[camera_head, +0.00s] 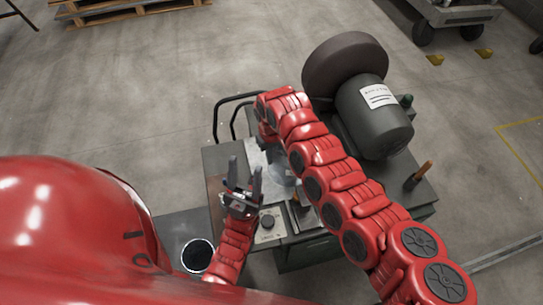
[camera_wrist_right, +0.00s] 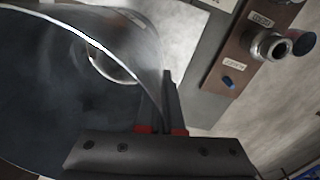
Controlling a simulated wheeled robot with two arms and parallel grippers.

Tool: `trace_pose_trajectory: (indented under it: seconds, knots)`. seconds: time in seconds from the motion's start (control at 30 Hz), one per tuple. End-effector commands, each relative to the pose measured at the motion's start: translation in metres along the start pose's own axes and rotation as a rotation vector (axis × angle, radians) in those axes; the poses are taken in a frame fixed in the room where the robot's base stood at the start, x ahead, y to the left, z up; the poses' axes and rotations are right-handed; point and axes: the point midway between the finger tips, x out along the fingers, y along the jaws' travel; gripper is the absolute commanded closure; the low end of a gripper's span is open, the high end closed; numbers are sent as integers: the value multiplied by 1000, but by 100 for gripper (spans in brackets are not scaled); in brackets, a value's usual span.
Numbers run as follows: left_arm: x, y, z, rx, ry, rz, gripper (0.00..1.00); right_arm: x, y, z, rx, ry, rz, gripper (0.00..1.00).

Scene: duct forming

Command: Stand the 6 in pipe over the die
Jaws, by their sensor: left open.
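In the right wrist view a large shiny metal pipe (camera_wrist_right: 60,62) fills the left side, with a bright curved rim and dark opening. My right gripper (camera_wrist_right: 165,100) has its fingers close together at the pipe's edge, seemingly with the thin wall between them. In the head view my right arm reaches over the bench and hides its own gripper. A grey metal round piece (camera_head: 283,176) shows partly behind that arm; I cannot tell whether it is pipe or die. My left gripper (camera_head: 245,178) is open and empty, fingers pointing up, left of it.
A machine with a big dark wheel (camera_head: 345,65) and grey motor (camera_head: 375,115) stands at the bench's back right. A dark round opening with a bright rim (camera_head: 197,256) is at lower left. An orange handle (camera_head: 420,172) rises at right.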

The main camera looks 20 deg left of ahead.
Motion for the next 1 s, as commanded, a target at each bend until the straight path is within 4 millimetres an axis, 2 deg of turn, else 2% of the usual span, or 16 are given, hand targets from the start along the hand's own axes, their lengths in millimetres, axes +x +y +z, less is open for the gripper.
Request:
trace_pose_trajectory:
  seconds: [0.27,0.4,0.5,0.8,0.87,1.0]
  knots:
    - [-5,0,1,0,0,0,50,5,0,0,0,1,0,100]
    - [-4,0,1,0,0,0,50,4,0,0,0,1,0,75]
    - [-4,0,1,0,0,0,50,4,0,0,0,0,0,62]
    - [-2,0,0,0,0,0,50,2,0,0,0,0,0,62]
    - [1,0,0,0,0,0,50,-3,0,0,1,0,0,62]
    - [16,-1,-3,0,0,0,50,-29,1,0,1,-1,1,62]
